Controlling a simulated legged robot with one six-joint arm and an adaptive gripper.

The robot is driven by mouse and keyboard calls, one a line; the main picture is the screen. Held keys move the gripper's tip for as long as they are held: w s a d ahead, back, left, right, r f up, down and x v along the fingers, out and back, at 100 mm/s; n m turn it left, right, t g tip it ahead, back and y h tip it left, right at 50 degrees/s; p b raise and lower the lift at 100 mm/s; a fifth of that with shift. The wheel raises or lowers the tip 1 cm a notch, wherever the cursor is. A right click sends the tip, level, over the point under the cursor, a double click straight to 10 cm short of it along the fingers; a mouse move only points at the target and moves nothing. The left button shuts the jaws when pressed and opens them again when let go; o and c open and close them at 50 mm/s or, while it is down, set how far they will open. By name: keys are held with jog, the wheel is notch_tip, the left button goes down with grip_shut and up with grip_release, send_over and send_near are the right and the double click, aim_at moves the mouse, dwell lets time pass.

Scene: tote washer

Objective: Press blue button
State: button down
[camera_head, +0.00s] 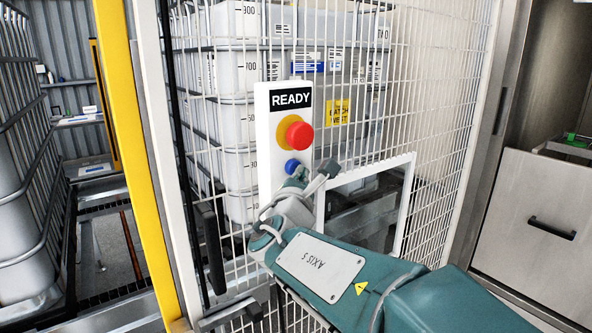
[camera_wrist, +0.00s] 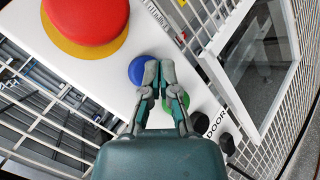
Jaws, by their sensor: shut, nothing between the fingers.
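The blue button (camera_head: 292,166) sits on a white upright panel (camera_head: 266,140), just below a big red button. In the wrist view the blue button (camera_wrist: 139,70) shows just left of my fingertips. My gripper (camera_wrist: 158,68) is shut and empty, its fingertips close together. Its tips overlap the blue button's right edge in that view; I cannot tell whether they touch it. In the head view my gripper (camera_head: 301,174) is in front of the panel, at the blue button's lower right, and hides the panel's lower part.
The red button (camera_head: 299,135) with a yellow collar is above; it also shows in the wrist view (camera_wrist: 86,18). A green button (camera_wrist: 177,101) is partly behind my fingers. Black knobs (camera_wrist: 227,144) are near a DOOR label. A white mesh fence (camera_head: 425,130) surrounds the panel.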

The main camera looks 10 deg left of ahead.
jog(key=shift+s+d, duration=0.2)
jog(key=shift+d, duration=0.05)
jog(key=s+d, duration=0.4)
jog(key=shift+d, duration=0.3)
dwell(0.4)
dwell(0.4)
jog(key=s+d+f+m+g+h, duration=0.25)
jog(key=d+m, duration=0.25)
jog(key=d, duration=0.3)
jog(key=s+d+f+m+g+h, duration=0.2)
jog(key=d+f+m+g+h, duration=0.1)
jog(key=d+m, duration=0.3)
jog(key=s+d+f+m+g+h, duration=0.2)
jog(key=s+d+f+m, duration=0.15)
jog(key=d, duration=0.55)
jog(key=s+f+m+g+y, duration=0.3)
jog(key=s+f+m, duration=0.2)
jog(key=s+m, duration=0.2)
jog(key=s+d+f+m+g+y, duration=0.1)
jog(key=s+f+m+g+y, duration=0.2)
jog(key=s+f+m, duration=0.2)
jog(key=s+m, duration=0.3)
jog(key=s, duration=0.1)
jog(key=shift+f, duration=0.35)
